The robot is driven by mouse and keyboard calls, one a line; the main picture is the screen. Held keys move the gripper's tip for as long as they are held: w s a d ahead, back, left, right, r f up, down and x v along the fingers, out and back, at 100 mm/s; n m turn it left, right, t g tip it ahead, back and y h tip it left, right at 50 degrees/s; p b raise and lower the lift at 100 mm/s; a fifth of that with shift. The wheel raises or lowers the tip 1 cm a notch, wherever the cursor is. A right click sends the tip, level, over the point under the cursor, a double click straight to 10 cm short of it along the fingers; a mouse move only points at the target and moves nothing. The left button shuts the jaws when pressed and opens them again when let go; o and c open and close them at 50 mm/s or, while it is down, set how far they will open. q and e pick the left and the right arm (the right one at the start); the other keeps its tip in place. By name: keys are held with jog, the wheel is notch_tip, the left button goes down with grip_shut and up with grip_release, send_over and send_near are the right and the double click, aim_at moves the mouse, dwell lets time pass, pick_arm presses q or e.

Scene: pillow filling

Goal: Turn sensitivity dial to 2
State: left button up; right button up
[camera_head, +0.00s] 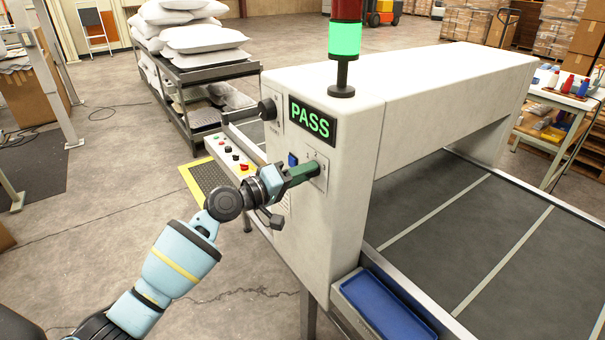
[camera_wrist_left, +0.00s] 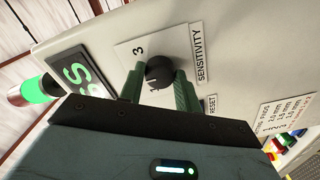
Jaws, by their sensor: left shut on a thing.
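The sensitivity dial (camera_wrist_left: 160,72) is a round black knob on a pale plate in the left wrist view. A "3" is printed on the plate, with a "SENSITIVITY" label (camera_wrist_left: 197,52) beside it. My left gripper (camera_wrist_left: 159,78) has its green fingers on both sides of the dial and is shut on it. In the head view my left gripper (camera_head: 304,173) reaches the panel of the white machine (camera_head: 345,195), and its fingers hide the dial. Which number the dial points to is not clear. My right gripper is not in view.
A green "PASS" display (camera_head: 312,122) and a black knob (camera_head: 267,109) are above the gripper. A blue button (camera_head: 293,159) is close by the fingers. A blue tray (camera_head: 385,305) and a conveyor (camera_head: 480,235) lie to the right. Floor is open at left.

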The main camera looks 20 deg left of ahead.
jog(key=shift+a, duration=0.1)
pick_arm(q)
jog(key=o, duration=1)
jog(key=shift+a, duration=0.1)
jog(key=v, duration=0.7)
jog(key=shift+s+a+b, duration=0.15)
jog(key=shift+s+b, duration=0.15)
jog(key=shift+b, duration=0.1)
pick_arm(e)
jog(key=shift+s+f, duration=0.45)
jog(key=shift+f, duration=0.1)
pick_arm(q)
jog(key=shift+f, duration=0.1)
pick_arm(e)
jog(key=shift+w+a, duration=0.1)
